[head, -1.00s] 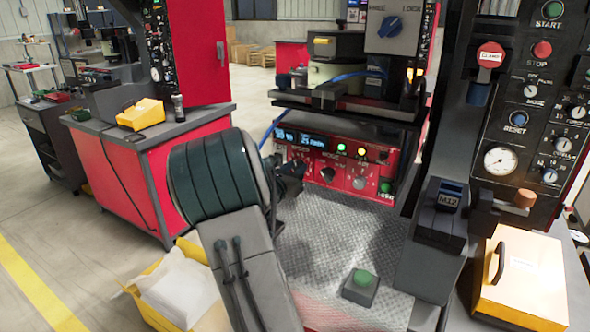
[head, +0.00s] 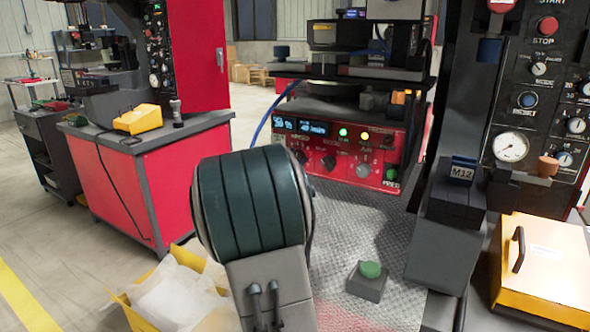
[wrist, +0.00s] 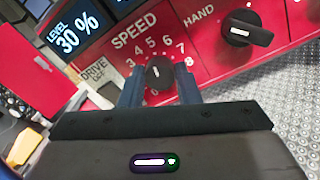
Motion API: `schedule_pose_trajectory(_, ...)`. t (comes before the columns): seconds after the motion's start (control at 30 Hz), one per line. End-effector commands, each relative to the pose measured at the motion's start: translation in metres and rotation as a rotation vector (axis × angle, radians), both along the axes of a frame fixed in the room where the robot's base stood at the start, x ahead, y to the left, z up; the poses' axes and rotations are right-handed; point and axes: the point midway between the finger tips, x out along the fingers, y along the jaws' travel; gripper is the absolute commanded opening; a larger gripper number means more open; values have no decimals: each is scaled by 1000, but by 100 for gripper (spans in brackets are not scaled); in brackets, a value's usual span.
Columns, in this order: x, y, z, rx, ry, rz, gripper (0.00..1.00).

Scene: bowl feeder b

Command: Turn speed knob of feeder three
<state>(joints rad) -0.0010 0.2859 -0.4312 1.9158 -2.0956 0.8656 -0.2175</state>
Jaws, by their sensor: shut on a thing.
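The speed knob (wrist: 158,73) is small and black with a white pointer mark, on a red panel under the word SPEED. Its scale shows numbers from 3 to 8. In the wrist view my gripper (wrist: 160,88) has one dark blue finger on each side of the knob and is shut on it. The white mark points up, roughly toward 5. In the head view the red feeder panel (head: 345,150) stands behind my arm, which hides my gripper. A blue display (head: 300,127) is lit at the panel's upper left. No feeder number is readable.
A black mode knob (wrist: 246,28) by the word HAND sits right of the speed knob. A green button box (head: 368,281) stands on the metal plate in front. A dark M12 box (head: 450,192) and a yellow case (head: 545,268) are at the right.

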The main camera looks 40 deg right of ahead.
Motion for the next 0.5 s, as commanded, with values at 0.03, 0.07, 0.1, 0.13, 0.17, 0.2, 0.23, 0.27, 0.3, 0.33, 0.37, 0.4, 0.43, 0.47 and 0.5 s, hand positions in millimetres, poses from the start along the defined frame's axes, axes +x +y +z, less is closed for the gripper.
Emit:
schedule_pose_trajectory(0.03,1,1,-2,5,-12,2,7)
schedule_pose_trajectory(0.07,1,1,-2,7,-17,2,7)
schedule_pose_trajectory(0.1,1,1,-2,10,-23,2,7)
schedule_pose_trajectory(0.13,1,1,-1,11,-27,2,7)
schedule_pose_trajectory(0.17,1,1,-1,13,-29,2,7)
schedule_pose_trajectory(0.2,1,1,-1,14,-32,3,7)
schedule_pose_trajectory(0.23,1,1,-1,14,-33,3,7)
schedule_pose_trajectory(0.27,1,1,0,15,-34,3,7)
schedule_pose_trajectory(0.3,1,1,0,15,-35,3,7)
schedule_pose_trajectory(0.33,1,1,0,15,-35,3,7)
schedule_pose_trajectory(0.37,1,1,0,15,-35,3,7)
schedule_pose_trajectory(0.4,1,1,0,15,-35,3,7)
schedule_pose_trajectory(0.43,1,1,0,15,-35,3,7)
schedule_pose_trajectory(0.47,1,1,0,15,-35,3,7)
schedule_pose_trajectory(0.5,1,1,0,15,-34,3,7)
